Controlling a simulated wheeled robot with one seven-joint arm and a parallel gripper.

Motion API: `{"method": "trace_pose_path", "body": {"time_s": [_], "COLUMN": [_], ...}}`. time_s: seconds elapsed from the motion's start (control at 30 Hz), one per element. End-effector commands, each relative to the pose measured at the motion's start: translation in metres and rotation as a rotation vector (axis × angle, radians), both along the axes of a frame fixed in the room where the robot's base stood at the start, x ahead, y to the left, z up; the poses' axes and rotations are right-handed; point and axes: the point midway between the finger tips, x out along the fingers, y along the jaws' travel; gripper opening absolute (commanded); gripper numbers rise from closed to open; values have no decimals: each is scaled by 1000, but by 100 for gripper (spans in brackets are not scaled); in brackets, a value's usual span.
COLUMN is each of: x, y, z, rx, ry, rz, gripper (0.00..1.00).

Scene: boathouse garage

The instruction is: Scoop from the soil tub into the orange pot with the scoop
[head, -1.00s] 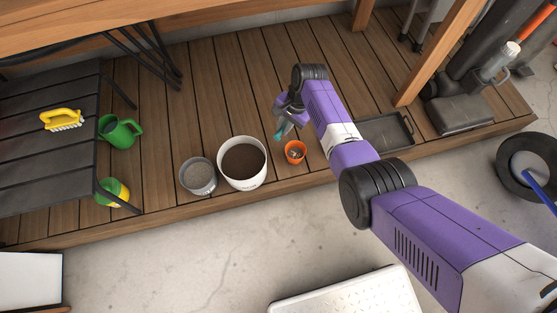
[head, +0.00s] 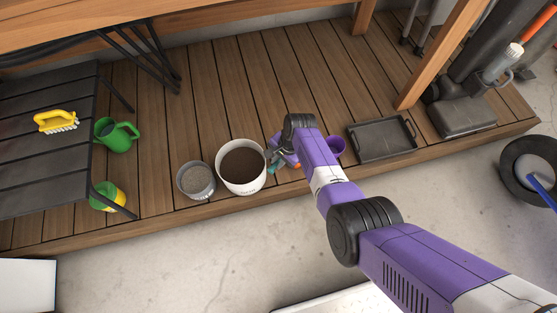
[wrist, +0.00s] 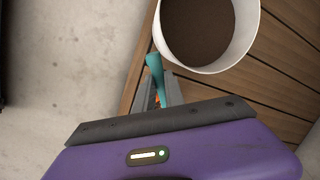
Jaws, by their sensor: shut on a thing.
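The soil tub (head: 262,180) is a white round bucket of dark soil on the wooden deck; its rim also shows in the wrist view (wrist: 250,40). My gripper (head: 275,160) is just right of the tub in the head view, outside its rim. It is shut on the scoop, whose teal part (wrist: 154,70) sticks out past the fingers beside the tub in the wrist view. The rest of the scoop is hidden, so I cannot tell what it carries. The orange pot is almost wholly hidden behind my arm in the head view.
A grey bucket of gravel-like material (head: 197,194) stands left of the tub. A purple pot (head: 337,146) and a black tray (head: 383,140) are to the right. A slatted bench (head: 45,160), a green watering can (head: 117,136) and a green-yellow one (head: 107,197) are left.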

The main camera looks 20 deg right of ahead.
Motion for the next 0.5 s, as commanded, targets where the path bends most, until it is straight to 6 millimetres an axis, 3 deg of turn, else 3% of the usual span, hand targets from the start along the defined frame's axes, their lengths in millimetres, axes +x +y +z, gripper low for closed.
{"method": "trace_pose_path", "body": {"time_s": [0.2, 0.5], "x": [0, -8], "y": [0, -5], "z": [-25, -22], "rx": [0, 133], "ry": [0, -193], "rz": [0, -38], "gripper": [0, 0]}}
